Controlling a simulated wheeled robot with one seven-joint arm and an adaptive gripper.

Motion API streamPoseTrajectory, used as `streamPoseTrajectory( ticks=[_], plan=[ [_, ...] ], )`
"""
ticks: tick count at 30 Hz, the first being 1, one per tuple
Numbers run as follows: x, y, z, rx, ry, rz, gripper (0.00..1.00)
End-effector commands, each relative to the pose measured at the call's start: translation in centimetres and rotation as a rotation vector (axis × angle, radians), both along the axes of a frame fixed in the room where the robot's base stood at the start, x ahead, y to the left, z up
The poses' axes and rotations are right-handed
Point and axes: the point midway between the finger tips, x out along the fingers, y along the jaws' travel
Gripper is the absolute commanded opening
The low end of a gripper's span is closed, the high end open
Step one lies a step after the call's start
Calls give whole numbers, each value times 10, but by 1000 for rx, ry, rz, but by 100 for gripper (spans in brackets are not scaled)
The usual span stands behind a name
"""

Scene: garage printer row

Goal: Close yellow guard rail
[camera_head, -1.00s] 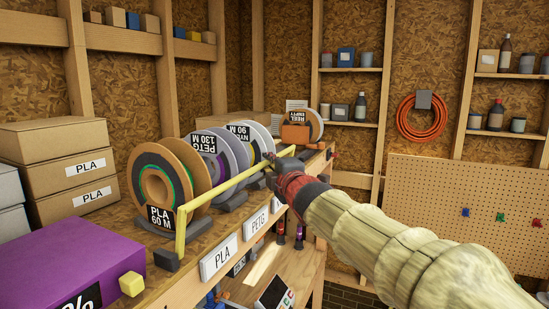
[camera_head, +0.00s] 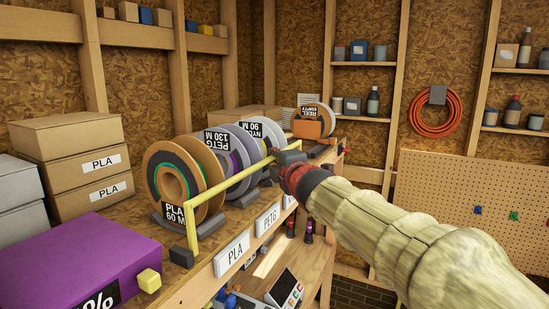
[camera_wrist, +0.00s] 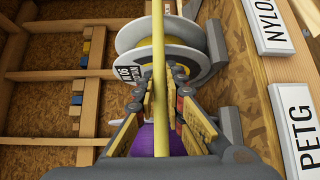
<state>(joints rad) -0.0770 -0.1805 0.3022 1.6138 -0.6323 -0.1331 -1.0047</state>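The yellow guard rail (camera_head: 232,182) runs along the shelf's front edge, before the row of filament spools. Its near post (camera_head: 193,234) rises beside a dark block (camera_head: 181,257). My gripper (camera_head: 279,163) is at the rail's far part. In the wrist view the rail (camera_wrist: 158,30) passes lengthwise between the fingers of my gripper (camera_wrist: 170,95), which are drawn in close on both sides of it. The gripper appears shut on the rail, though exact finger contact is hard to see.
Spools, the nearest a brown-rimmed one (camera_head: 207,166), stand close behind the rail. A purple box (camera_head: 70,262) and a small yellow cube (camera_head: 149,281) are at the near left. Cardboard boxes (camera_head: 62,142) are stacked at the left. A lower shelf (camera_head: 310,255) holds small items.

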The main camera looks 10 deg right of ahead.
Motion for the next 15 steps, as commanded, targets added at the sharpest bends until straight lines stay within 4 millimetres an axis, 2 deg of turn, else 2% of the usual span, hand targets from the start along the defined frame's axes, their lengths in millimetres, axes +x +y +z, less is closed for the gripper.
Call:
streamPoseTrajectory(
  ticks=[9, 15],
  plan=[
    [0, 0, 1, 0, -1, 0, 29],
    [0, 0, 0, 0, 0, 0, 30]
  ],
)
